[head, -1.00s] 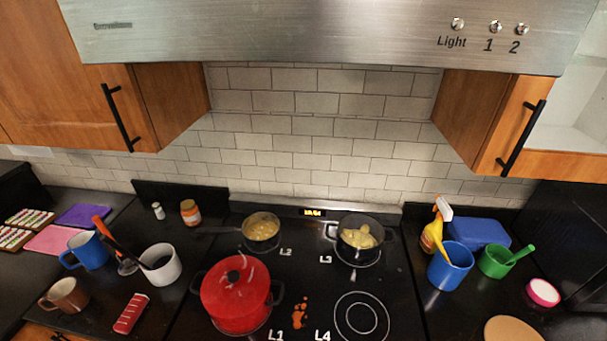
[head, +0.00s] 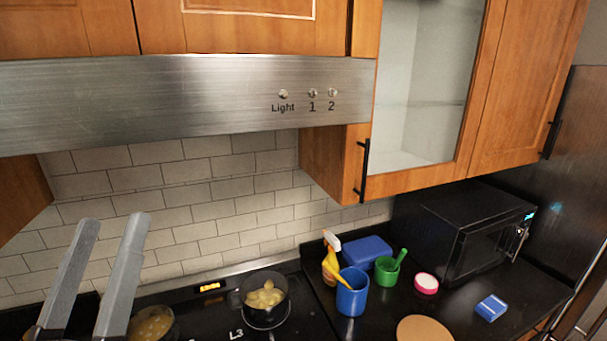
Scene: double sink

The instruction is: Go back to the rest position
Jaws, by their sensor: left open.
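My left gripper (head: 115,228) is in the lower left of the head view, in front of the tiled wall and over the left part of the stove. Its two grey fingers point up and stand apart, with nothing between them. My right gripper is not in view.
A pot of yellow food (head: 264,296) stands on the stove (head: 215,318); a pan (head: 152,322) is partly hidden. Right of it are a spray bottle (head: 330,262), blue cup (head: 351,298), green cup (head: 386,272), blue box (head: 366,250), round board (head: 424,329) and microwave (head: 470,235). The range hood (head: 190,95) hangs above.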

